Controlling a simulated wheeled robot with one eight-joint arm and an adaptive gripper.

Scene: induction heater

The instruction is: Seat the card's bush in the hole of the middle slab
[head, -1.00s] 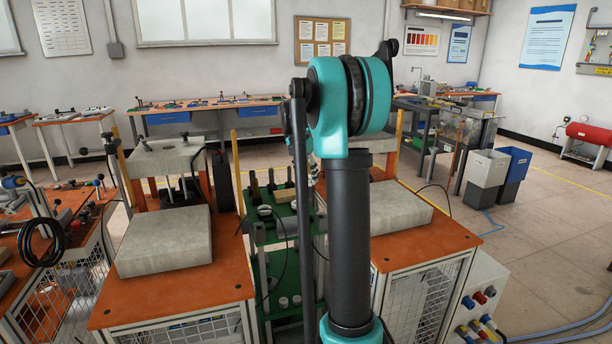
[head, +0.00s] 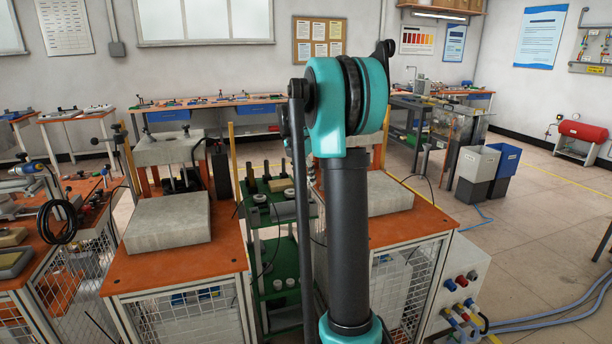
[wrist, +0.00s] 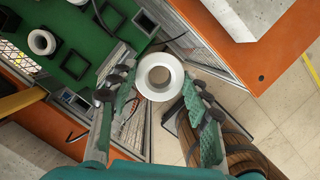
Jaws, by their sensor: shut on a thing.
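My gripper (wrist: 157,92) shows in the wrist view, with its teal-padded fingers on either side of a pale metal ring-shaped bush (wrist: 141,78). It is shut on this bush, whose bore faces the camera. Floor and a cabinet edge lie below it. In the head view my arm hides the gripper and the bush. A grey slab (head: 168,222) lies on the left orange-topped cabinet. Another slab (head: 392,194) lies on the right cabinet, partly behind my arm. No hole in either slab can be made out. I cannot make out the card.
A green rack (head: 285,235) with small parts stands between the cabinets; the wrist view shows another white ring (wrist: 42,42) on it. A cluttered bench (head: 95,190) is at left. Bins (head: 477,165) stand at right. Hoses (head: 545,322) cross the floor at lower right.

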